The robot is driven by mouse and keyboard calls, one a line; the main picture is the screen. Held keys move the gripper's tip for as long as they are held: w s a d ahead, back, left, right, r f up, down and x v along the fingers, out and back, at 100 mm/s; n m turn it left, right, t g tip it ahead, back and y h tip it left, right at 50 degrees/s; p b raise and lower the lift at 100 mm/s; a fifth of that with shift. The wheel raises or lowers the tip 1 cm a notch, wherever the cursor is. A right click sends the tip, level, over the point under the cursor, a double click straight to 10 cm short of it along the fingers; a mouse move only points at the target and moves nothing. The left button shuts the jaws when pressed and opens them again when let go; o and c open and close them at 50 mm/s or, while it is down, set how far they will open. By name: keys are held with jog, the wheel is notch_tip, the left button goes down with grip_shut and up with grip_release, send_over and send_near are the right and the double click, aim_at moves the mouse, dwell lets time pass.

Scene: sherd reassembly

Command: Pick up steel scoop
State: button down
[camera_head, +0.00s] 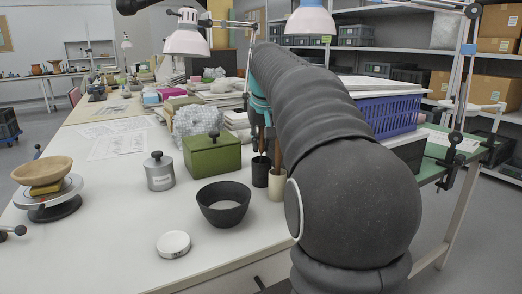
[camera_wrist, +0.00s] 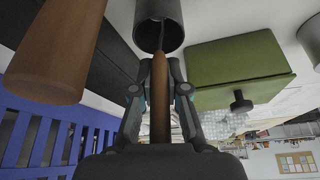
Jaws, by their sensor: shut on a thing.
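In the wrist view my gripper (camera_wrist: 160,88) is shut on a slim brown wooden handle (camera_wrist: 160,115), which I take to be the steel scoop's. Its thin shank runs into a dark cylindrical cup (camera_wrist: 172,12), and the working end is hidden inside. In the head view the dark cup (camera_head: 260,176) stands on the white table beside a cream cup (camera_head: 278,188). My arm hides most of the gripper there. A second, thicker-looking wooden handle (camera_wrist: 55,50) is close at the left in the wrist view.
A green box (camera_head: 212,157) with a dark knob stands left of the cups. A dark open ring-like bowl (camera_head: 223,212), a lidded grey canister (camera_head: 159,172) and a white round lid (camera_head: 173,244) are nearby. A blue crate (camera_head: 390,115) is at the right.

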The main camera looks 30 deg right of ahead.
notch_tip(320, 180, up, 10)
jog(key=p, duration=0.3)
dwell(0.3)
dwell(0.4)
